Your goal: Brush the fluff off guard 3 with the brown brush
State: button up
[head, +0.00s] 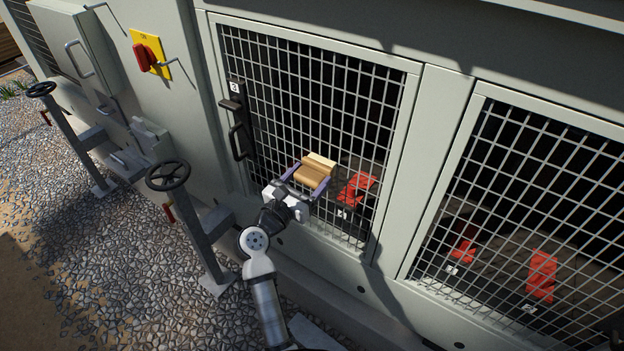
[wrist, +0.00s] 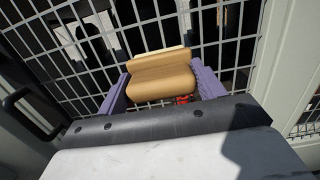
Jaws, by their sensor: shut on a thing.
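My gripper (head: 310,178) is shut on the brown brush (head: 318,166), a tan wooden block with a paler strip along its far side. In the wrist view the brush (wrist: 160,78) sits between the two purple fingers. It is held in front of the lower middle of the left mesh guard (head: 300,95); I cannot tell whether it touches the mesh. A small white label (head: 234,87) is on the dark plate at this guard's left edge; its digit is too small to read surely. I cannot make out any fluff on the mesh.
A black handle (head: 236,140) stands out at the guard's left edge. A second mesh guard (head: 530,190) is at the right, past a grey post (head: 432,150). Red parts (head: 356,188) show behind the mesh. Handwheels (head: 167,175) on posts stand at the left over gravel.

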jog(key=shift+s+d+p, duration=0.4)
jog(key=shift+s+d, duration=0.25)
jog(key=shift+d, duration=0.25)
jog(key=shift+s+d+p, duration=0.35)
jog(key=shift+s+d, duration=0.25)
jog(key=shift+d, duration=0.25)
jog(key=shift+f, duration=0.1)
jog(key=shift+w+a, duration=0.6)
jog(key=shift+a, duration=0.3)
jog(key=shift+w+a, duration=0.6)
jog(key=shift+a, duration=0.25)
jog(key=shift+r+v, duration=0.2)
jog(key=shift+v, duration=2.85)
jog(key=shift+v, duration=1.45)
jog(key=shift+r, duration=0.1)
